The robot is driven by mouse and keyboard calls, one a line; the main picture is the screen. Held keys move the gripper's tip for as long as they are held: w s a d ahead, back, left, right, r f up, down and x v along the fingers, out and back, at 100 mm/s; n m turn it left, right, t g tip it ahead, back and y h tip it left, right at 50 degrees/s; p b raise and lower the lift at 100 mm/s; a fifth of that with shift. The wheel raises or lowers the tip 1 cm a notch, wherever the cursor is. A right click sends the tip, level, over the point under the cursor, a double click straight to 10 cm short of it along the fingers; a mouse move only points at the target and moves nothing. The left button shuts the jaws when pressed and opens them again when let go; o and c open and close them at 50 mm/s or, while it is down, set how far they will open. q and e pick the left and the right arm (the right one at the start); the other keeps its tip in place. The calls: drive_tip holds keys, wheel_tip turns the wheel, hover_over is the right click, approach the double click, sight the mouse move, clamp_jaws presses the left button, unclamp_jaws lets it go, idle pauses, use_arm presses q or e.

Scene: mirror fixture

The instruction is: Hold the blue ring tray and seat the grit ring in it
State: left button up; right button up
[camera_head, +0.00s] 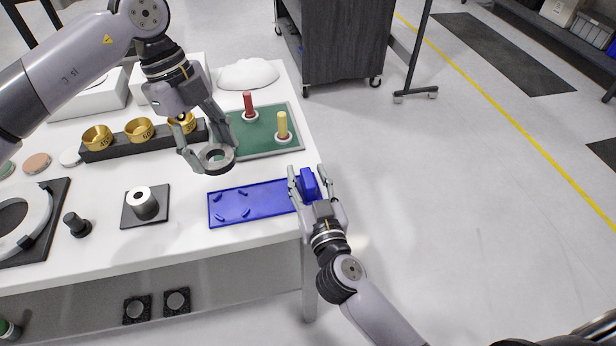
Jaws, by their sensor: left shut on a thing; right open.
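The blue ring tray (250,207) lies flat on the white table near its right edge, with several small blue raised pieces on it and an upright blue block (309,183) at its right end. My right gripper (307,173) is open, with its fingers on either side of that block; whether they touch it cannot be told. My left gripper (207,152) is shut on the grit ring (217,168), a dark grey ring, and holds it above the table, behind the tray's left part in the picture.
A green board (262,144) with a red peg (248,103) and a yellow peg (282,124) lies behind the tray. A dark rack with brass cups (139,130) stands left of it.

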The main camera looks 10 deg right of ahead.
drive_tip(key=shift+c, duration=0.3)
clamp_jaws()
idle(1.2)
